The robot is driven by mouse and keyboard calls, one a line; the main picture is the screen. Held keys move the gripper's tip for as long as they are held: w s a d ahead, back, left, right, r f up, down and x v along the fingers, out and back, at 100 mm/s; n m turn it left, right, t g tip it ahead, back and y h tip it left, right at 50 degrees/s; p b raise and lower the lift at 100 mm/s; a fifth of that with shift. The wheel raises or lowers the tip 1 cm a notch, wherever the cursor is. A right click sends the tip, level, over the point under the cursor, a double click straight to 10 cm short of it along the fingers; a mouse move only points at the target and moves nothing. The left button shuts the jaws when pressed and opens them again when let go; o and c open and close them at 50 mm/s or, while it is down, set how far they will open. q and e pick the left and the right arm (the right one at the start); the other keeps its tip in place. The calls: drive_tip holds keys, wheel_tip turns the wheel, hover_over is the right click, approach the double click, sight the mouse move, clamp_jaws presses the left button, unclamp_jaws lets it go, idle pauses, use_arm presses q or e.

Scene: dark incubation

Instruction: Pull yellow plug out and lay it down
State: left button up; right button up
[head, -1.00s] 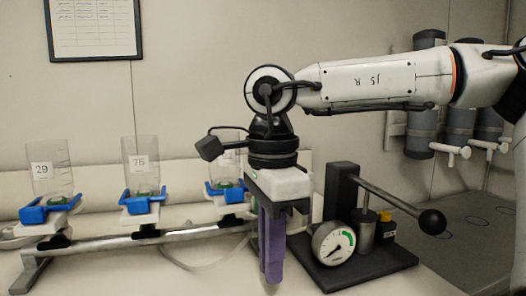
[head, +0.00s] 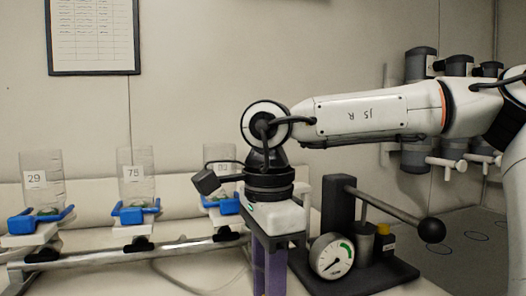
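A small yellow piece (head: 383,229) sits on top of a small dark block at the right of the black press stand; it is the only yellow thing I see, and I cannot tell whether it is the plug. My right gripper (head: 269,280) points down, left of the gauge and apart from the yellow piece. Its purple fingers run close together, and their tips are cut off by the bottom edge, so what is between them is hidden. My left gripper is out of view.
The black stand (head: 372,277) carries a round gauge (head: 332,256) and a lever with a black ball knob (head: 432,230). At left, numbered clear bottles (head: 133,180) sit in blue holders along a metal rail (head: 185,250). Grey cylinders (head: 418,112) hang at the right.

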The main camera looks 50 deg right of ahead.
wheel_tip(320, 180, up, 10)
drive_tip(key=p, duration=0.3)
drive_tip(key=shift+r, duration=0.15)
idle(0.8)
